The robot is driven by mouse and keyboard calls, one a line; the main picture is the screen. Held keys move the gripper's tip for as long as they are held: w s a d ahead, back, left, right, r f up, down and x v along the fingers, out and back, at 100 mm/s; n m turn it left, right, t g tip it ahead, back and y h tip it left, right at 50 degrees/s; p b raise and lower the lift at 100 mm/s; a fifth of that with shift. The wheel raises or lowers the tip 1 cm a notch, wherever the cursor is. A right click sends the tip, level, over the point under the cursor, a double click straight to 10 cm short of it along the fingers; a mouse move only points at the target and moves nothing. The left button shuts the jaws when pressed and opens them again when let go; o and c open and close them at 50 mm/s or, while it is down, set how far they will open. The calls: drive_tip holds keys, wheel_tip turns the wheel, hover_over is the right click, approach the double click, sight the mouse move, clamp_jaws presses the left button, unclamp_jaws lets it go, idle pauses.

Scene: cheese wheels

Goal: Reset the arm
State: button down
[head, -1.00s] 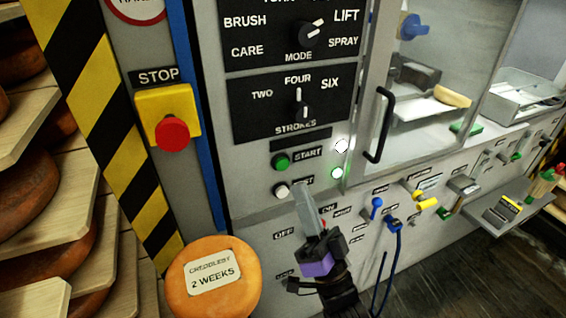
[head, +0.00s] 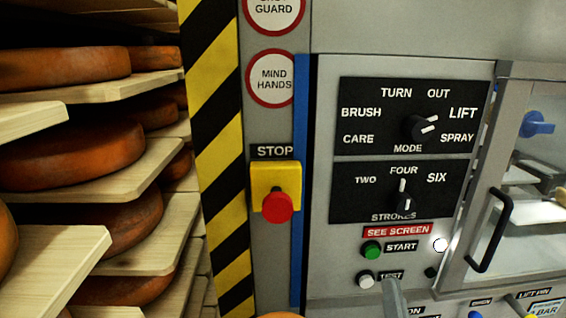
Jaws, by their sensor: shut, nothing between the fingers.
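My gripper (head: 394,296) shows only as a grey finger tip at the bottom edge of the head view, just right of the white TEST button (head: 366,280). It is shut and empty; whether it touches the panel I cannot tell. The rest of my arm is out of view. The control panel (head: 325,215) carries a MODE knob (head: 420,127), turned toward LIFT, and a STROKES knob (head: 403,196) pointing at FOUR. A green START button (head: 372,250) sits under a lit red SEE SCREEN sign (head: 397,230).
A red STOP button (head: 277,206) on a yellow box stands left of the panel. Shelves with orange cheese wheels (head: 70,155) fill the left. A glass door with a black handle (head: 491,231) is at the right. A cheese top (head: 282,315) peeks in below.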

drive_tip(key=s+f+n+g, duration=0.1)
drive_tip(key=s+f+g, duration=0.3)
drive_tip(key=s, duration=0.7)
drive_tip(key=s+f+n+g+h, duration=0.1)
drive_tip(key=s+f+g, duration=0.3)
drive_tip(key=s, duration=0.7)
drive_tip(key=s+f+n+g, duration=0.3)
drive_tip(key=s+f+g, duration=0.1)
drive_tip(key=s, duration=0.7)
drive_tip(key=shift+a+f+h, duration=0.2)
drive_tip(key=shift+f+h, duration=0.2)
drive_tip(key=shift+f, duration=0.2)
